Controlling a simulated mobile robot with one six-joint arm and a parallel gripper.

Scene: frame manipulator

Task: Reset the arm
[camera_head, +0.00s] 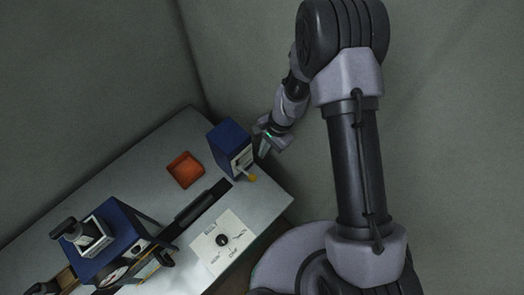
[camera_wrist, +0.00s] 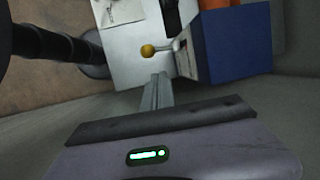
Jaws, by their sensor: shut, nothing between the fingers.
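My gripper (camera_head: 262,150) is shut and empty. In the head view it is at the end of my arm, close to the right side of a blue box (camera_head: 230,140) on the grey table (camera_head: 265,195). The box has a small lever with a yellow knob (camera_head: 251,178) low on its front. In the wrist view my shut fingers (camera_wrist: 162,78) point toward the table edge, below the yellow knob (camera_wrist: 148,51). The blue box (camera_wrist: 235,45) is to their right. I cannot tell how far apart fingers and box are.
An orange tray (camera_head: 185,170) lies left of the blue box. A white panel with a black dial (camera_head: 222,240) is near the table's front edge. A larger blue machine (camera_head: 112,240) stands at the left. Grey walls are behind the table.

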